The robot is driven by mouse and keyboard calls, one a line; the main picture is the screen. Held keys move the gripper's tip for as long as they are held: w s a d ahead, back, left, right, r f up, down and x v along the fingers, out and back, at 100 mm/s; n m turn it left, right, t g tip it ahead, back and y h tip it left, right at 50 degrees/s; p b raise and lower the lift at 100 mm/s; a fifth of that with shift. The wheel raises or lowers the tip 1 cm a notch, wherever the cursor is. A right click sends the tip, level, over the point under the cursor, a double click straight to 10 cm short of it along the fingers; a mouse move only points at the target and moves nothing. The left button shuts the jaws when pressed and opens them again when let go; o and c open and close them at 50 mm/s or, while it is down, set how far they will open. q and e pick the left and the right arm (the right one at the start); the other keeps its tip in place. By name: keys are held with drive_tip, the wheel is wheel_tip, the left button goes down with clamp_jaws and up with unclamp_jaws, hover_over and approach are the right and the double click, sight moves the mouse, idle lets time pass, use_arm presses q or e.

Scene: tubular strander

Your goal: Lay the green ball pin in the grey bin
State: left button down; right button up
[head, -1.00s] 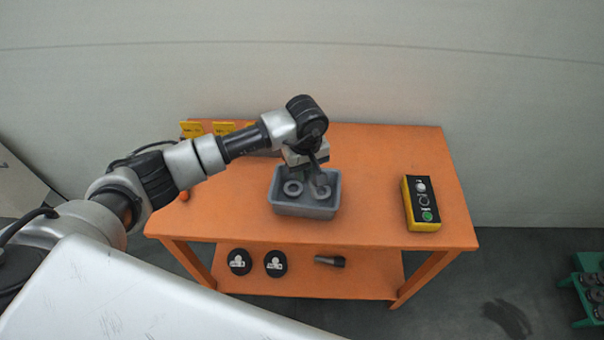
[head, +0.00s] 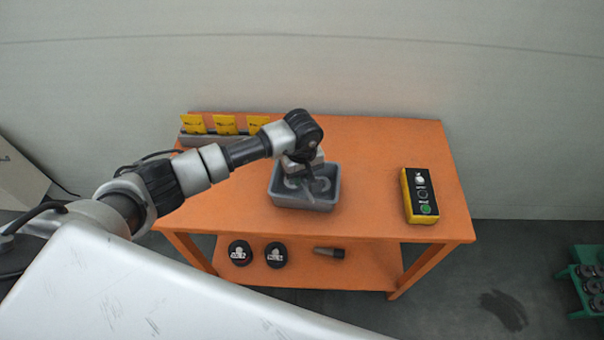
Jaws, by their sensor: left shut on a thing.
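The grey bin (head: 306,203) stands on the orange table, with grey ring-shaped parts partly visible inside it. My left gripper (head: 309,182) points down into the bin, its fingertips below the rim level. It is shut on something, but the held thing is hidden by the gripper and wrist. I cannot make out the green ball pin anywhere in the head view. My right gripper is not in view.
The orange table (head: 375,170) has free room right of the bin. A yellow and black button box (head: 420,196) stands at the right. Yellow cards (head: 226,124) stand at the back left. Black round parts (head: 240,252) and a dark cylinder (head: 329,252) lie on the lower shelf.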

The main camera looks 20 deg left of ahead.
use_arm(q)
drive_tip(key=shift+f+b, duration=0.3)
drive_tip(key=shift+b, duration=0.05)
drive_tip(key=c, duration=0.9)
unclamp_jaws()
drive_tip(key=shift+c, duration=0.2)
